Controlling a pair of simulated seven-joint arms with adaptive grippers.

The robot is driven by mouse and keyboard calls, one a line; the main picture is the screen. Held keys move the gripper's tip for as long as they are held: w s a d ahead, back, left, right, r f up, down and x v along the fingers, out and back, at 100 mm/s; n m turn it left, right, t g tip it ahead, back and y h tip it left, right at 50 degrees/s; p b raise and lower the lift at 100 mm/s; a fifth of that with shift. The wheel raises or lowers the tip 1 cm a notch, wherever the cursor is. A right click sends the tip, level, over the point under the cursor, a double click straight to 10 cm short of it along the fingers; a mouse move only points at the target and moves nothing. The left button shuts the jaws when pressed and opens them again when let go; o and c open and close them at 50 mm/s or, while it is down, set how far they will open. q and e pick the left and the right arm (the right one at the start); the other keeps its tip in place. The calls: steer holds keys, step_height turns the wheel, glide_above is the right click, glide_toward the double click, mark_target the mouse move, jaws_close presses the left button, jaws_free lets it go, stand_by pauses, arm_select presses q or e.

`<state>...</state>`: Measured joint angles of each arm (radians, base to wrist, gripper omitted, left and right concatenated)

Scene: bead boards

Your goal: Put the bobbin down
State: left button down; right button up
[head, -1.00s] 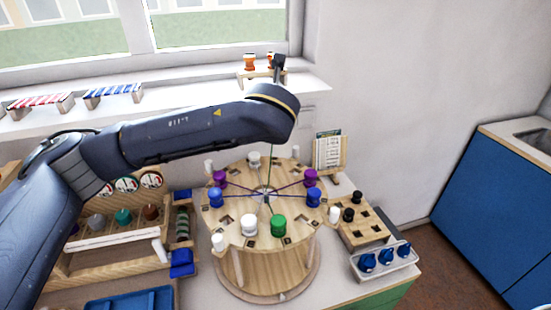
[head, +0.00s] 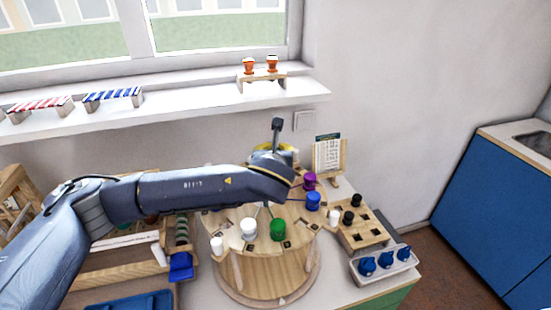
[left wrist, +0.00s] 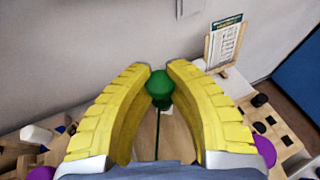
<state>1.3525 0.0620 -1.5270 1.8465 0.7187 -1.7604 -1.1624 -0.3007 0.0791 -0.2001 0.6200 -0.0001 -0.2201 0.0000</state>
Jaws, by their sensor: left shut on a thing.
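My left gripper (left wrist: 159,70) is shut on a green bobbin (left wrist: 159,88), with one yellow finger on each side. A dark green thread runs down from that bobbin in the left wrist view. The round wooden board (head: 262,248) stands below and in front of my arm. On it are a white bobbin (head: 249,228), another green bobbin (head: 278,229), a blue bobbin (head: 313,201) and a purple bobbin (head: 309,180). The board's far left part is hidden. My right gripper is not in view.
A wooden block with black pegs (head: 348,217) and a white tray with blue knobs (head: 397,253) stand right of the board. A card on a stand (head: 328,153) is behind. Orange bobbins (head: 248,65) sit on a sill rack. A wooden rack stands left.

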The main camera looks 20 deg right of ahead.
arm_select(q)
steer(key=shift+f, duration=1.15)
steer(key=shift+f, duration=0.15)
steer(key=c, duration=1.4)
jaws_free()
steer(key=shift+o, duration=0.2)
steer(key=shift+s, duration=0.1)
steer(key=v, duration=1.2)
